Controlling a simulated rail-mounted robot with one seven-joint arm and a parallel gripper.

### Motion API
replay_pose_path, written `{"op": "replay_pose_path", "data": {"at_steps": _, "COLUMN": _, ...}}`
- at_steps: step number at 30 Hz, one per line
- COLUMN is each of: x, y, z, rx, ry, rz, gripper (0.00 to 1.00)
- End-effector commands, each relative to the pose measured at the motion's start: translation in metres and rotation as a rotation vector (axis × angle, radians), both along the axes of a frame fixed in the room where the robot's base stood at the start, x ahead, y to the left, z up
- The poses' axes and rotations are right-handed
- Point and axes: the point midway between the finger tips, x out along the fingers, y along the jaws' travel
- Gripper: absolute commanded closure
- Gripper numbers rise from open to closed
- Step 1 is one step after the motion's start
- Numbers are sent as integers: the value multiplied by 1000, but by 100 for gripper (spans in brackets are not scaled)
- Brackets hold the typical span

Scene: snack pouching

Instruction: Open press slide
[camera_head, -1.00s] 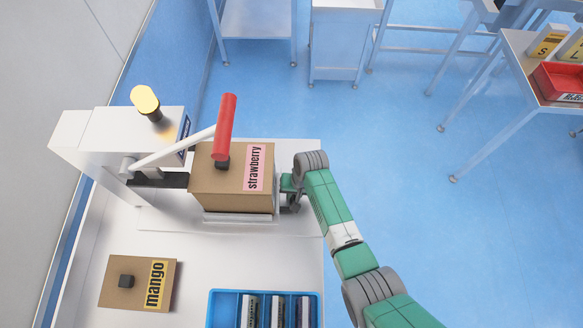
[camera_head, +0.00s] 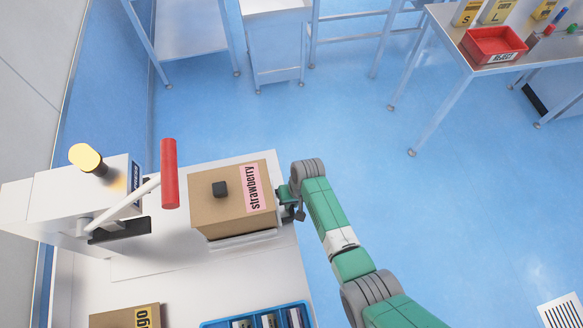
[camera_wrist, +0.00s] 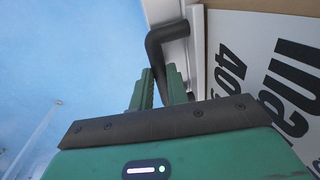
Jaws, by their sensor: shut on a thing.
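The press (camera_head: 68,200) is a white machine at the left with a red-gripped lever (camera_head: 168,172) and a yellow-topped knob. The press slide (camera_head: 246,242) shows as a pale edge under a brown box labelled strawberry (camera_head: 215,208), standing out to the right of the press. My gripper (camera_head: 291,198) is at the right side of the slide. In the wrist view, its green fingers (camera_wrist: 160,88) are shut on the slide's black bent handle (camera_wrist: 168,33). The handle's lower end is hidden between the fingers.
A blue tray (camera_head: 242,320) with dark and pale items and a brown mango-labelled piece (camera_head: 112,318) lie at the bottom. Blue floor is open to the right of my arm. A table with a red tray (camera_head: 495,62) stands at the upper right.

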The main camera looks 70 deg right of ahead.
Motion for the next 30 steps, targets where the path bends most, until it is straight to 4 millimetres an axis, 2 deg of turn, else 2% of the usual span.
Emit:
{"op": "replay_pose_path", "data": {"at_steps": 8, "x": 0, "y": 0, "z": 0, "rx": -1, "ry": -1, "rz": 1, "gripper": 100}}
{"op": "replay_pose_path", "data": {"at_steps": 9, "x": 0, "y": 0, "z": 0, "rx": -1, "ry": -1, "rz": 0, "gripper": 80}}
{"op": "replay_pose_path", "data": {"at_steps": 12, "x": 0, "y": 0, "z": 0, "rx": 0, "ry": 0, "rz": 0, "gripper": 62}}
{"op": "replay_pose_path", "data": {"at_steps": 21, "x": 0, "y": -1, "z": 4, "rx": -2, "ry": -1, "rz": 0, "gripper": 62}}
{"op": "replay_pose_path", "data": {"at_steps": 30, "x": -9, "y": -6, "z": 59, "rx": -3, "ry": -1, "rz": 0, "gripper": 62}}
